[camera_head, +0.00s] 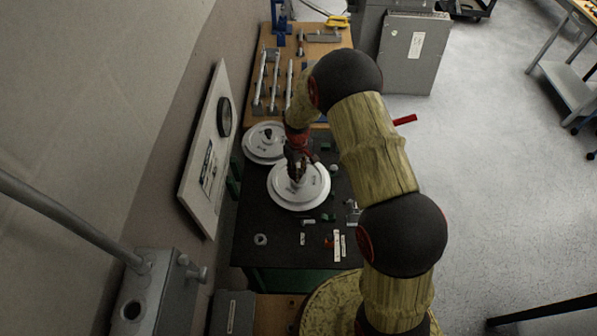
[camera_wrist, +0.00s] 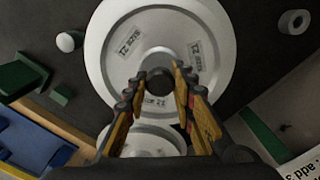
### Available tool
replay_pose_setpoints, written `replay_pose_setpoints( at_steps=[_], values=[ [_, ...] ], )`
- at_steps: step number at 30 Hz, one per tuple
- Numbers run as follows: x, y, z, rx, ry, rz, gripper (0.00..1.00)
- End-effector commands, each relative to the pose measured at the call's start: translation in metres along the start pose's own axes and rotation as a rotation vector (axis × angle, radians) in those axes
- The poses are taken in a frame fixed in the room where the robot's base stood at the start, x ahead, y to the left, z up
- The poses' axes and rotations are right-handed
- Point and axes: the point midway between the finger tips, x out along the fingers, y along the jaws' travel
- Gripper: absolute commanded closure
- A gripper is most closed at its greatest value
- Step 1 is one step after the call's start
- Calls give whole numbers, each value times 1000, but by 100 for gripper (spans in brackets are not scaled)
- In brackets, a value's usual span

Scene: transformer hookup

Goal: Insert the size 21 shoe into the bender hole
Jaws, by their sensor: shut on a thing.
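The size 21 shoe (camera_head: 313,190) is a white stepped disc with a grey hub at its centre, above the dark bench top. In the wrist view the shoe (camera_wrist: 125,60) fills the upper middle, with "SIZE 21" labels on its face. My gripper (camera_wrist: 160,82) is shut on the hub, one finger on each side; it also shows in the head view (camera_head: 297,176). A second white disc (camera_head: 256,147) lies farther back and left; part of a white disc (camera_wrist: 152,145) shows below the fingers in the wrist view. I cannot make out the bender hole.
A small grey ring (camera_head: 260,239) lies on the dark bench top (camera_head: 275,260). Small loose parts and labels lie at its front right. A wooden bench (camera_head: 270,115) with metal rods is behind. A framed board (camera_head: 205,160) leans at left.

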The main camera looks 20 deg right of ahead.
Motion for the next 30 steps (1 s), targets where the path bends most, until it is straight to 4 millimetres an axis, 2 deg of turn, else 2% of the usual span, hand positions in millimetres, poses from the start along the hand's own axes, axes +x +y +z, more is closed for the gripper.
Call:
replay_pose_setpoints(
  at_steps=[8,30],
  values=[
    [-1,0,-1,0,2,1,100],
    [12,0,-1,0,2,1,100]
  ],
)
